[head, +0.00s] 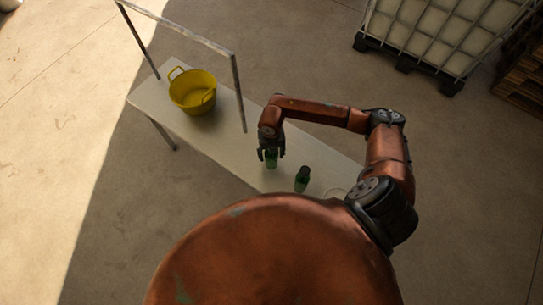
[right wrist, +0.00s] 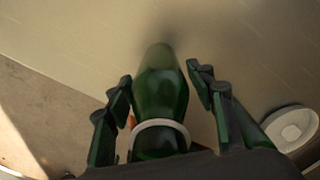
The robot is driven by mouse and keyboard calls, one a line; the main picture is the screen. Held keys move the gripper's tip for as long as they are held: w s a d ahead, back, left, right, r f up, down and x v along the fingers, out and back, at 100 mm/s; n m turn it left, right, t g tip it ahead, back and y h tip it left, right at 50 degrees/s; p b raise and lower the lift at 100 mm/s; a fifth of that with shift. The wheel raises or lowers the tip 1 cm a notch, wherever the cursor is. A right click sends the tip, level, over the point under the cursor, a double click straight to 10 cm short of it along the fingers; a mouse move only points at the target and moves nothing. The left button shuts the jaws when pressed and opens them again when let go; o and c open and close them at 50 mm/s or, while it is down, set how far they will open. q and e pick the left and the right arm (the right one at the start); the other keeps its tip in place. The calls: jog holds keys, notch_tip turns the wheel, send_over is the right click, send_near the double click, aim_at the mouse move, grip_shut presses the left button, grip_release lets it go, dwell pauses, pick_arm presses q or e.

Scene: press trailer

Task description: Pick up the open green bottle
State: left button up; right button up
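A green bottle (head: 272,161) stands on the table under my right gripper (head: 271,151); the gripper hides its upper part in the head view. In the right wrist view this bottle (right wrist: 160,95) is between the two fingers (right wrist: 159,78), with a pale ring around it near the palm. The fingers are spread, one on each side, with narrow gaps to the glass. A second green bottle (head: 302,177) stands to the right, with a dark top. I cannot tell which bottle is open. My left gripper is not in view.
The pale table (head: 232,148) carries a yellow two-handled tub (head: 190,97) towards its far left end, beside a metal frame (head: 240,95). A round white item (right wrist: 293,128) lies at the right in the wrist view. A caged tank (head: 440,35) stands beyond the table.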

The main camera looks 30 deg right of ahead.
jog(key=c, duration=1.1)
